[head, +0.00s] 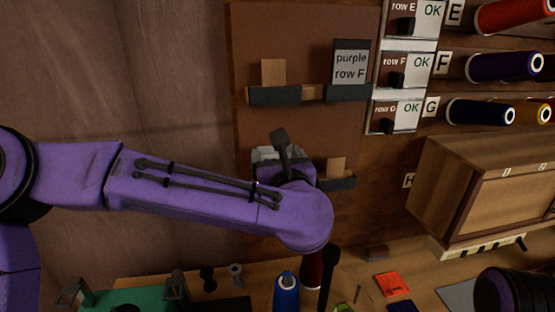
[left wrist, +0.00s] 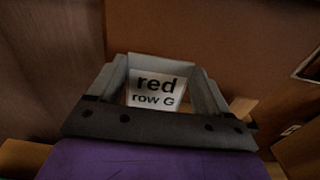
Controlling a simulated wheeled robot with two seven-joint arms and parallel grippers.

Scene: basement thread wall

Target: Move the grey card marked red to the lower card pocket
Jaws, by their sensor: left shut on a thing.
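The grey card marked "red row G" (left wrist: 156,90) shows in the left wrist view between the two grey fingers of my left gripper (left wrist: 160,76). The gripper is shut on it, with the print facing the wrist camera. In the head view my left gripper (head: 268,154) is at the brown board (head: 300,30), mostly behind my purple wrist, and the card is hidden there. A lower dark pocket (head: 338,184) with a wooden piece shows just right of my wrist. Whether the card touches a pocket I cannot tell. My right gripper is not seen.
Two upper pockets hold a wooden piece (head: 273,72) and a card marked "purple row F" (head: 350,66). Labelled spool rows (head: 505,66) and a wooden cabinet (head: 490,190) are at the right.

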